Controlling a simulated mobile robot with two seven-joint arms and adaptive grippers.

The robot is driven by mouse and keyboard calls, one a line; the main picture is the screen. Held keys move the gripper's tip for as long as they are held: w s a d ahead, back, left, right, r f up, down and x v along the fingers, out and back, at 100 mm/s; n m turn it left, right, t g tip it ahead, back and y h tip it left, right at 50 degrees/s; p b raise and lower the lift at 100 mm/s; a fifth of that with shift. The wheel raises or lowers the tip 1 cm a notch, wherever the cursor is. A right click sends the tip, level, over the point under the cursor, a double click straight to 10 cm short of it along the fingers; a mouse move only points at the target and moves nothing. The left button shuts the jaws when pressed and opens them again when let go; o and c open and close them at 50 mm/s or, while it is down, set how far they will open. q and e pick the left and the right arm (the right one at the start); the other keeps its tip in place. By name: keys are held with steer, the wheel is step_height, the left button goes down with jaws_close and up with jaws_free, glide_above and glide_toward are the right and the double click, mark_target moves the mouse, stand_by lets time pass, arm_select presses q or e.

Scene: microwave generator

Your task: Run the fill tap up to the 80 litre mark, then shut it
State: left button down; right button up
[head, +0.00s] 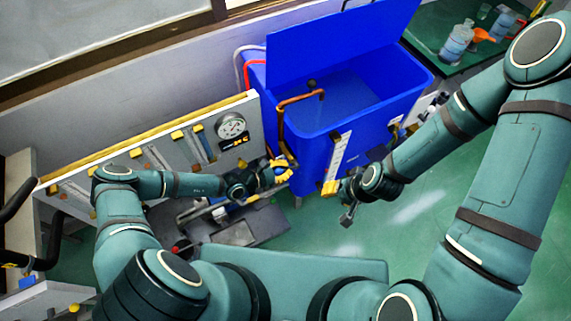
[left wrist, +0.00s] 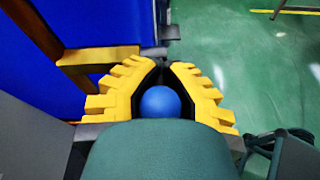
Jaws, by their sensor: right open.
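The blue tank (head: 308,155) stands open with its lid tilted up at the back. A copper fill pipe (head: 282,125) rises at its left front corner and bends over the rim. A white scale strip (head: 339,152) runs down the front; its marks are too small to read. The inside looks blue; I cannot tell the water level. My left gripper (head: 282,170) is low by the pipe, its yellow fingers (left wrist: 160,75) closed around a round blue knob (left wrist: 160,102). The tap body is mostly hidden. My right gripper (head: 331,188) is open below the scale strip.
A grey panel (head: 100,190) with a round dial (head: 231,126) stands left of the tank. A green table (head: 428,40) with bottles (head: 457,42) and an orange funnel (head: 482,36) is at the back right.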

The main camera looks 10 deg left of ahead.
stand_by(0.3)
arm_select(q)
steer(key=c, duration=1)
jaws_free()
steer(key=shift+c, duration=0.2)
steer(key=shift+a, duration=0.1)
steer(key=v, duration=1.2)
